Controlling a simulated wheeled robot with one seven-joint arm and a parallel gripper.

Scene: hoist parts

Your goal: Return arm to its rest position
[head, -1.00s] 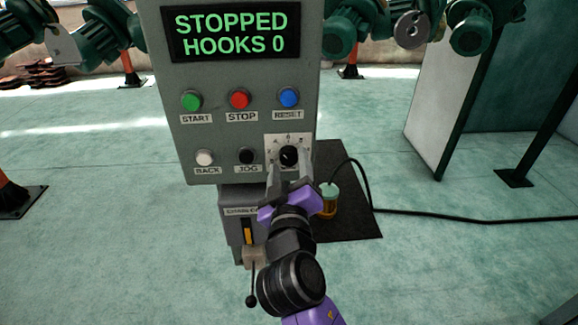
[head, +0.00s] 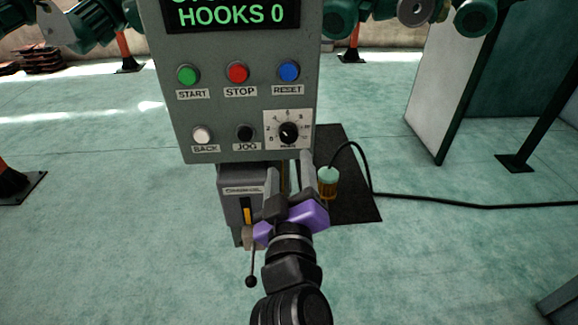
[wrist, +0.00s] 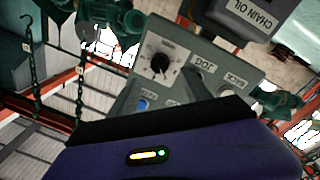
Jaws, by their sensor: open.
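My gripper (head: 289,175) is open and empty in the head view, below the control panel (head: 215,115). Its two grey fingers point up toward the panel's lower edge, apart from the black rotary knob (head: 289,132) on its white dial plate. The wrist view also shows the knob (wrist: 160,64) on the dial, seen from an upside-down angle.
The panel carries green (head: 187,75), red (head: 238,73) and blue (head: 289,71) buttons. A black cable (head: 470,205) runs right.

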